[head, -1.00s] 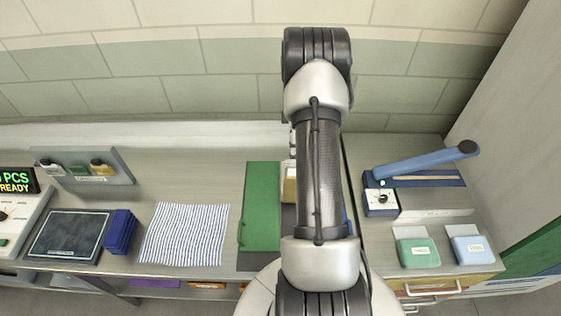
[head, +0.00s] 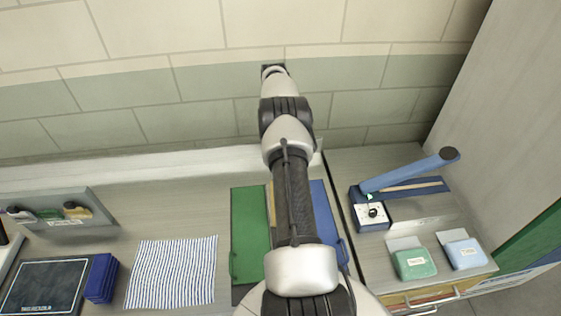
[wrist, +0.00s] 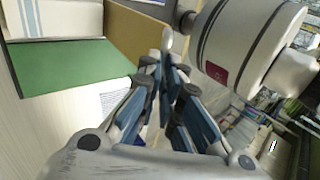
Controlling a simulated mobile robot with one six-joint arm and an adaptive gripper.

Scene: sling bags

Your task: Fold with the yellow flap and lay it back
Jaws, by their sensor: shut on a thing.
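The folding board lies on the counter, its green panel (head: 249,235) at left and blue panel (head: 322,200) at right. My arm covers most of its middle, and only a thin strip of the yellow flap (head: 270,205) shows. In the wrist view the yellow flap (wrist: 138,36) runs up to my gripper (wrist: 166,55), which is shut on its edge. The flap looks raised beside the green panel (wrist: 75,66); its exact angle cannot be told. A white, lined cloth (wrist: 55,20) lies beyond the green panel. My gripper is hidden in the head view.
A striped cloth (head: 172,272) lies flat left of the board, with a dark blue stack (head: 102,278) and black pad (head: 45,287) farther left. A blue-handled sealer (head: 405,172) and green (head: 414,263) and light blue (head: 464,253) packets stand right. The wall is close behind.

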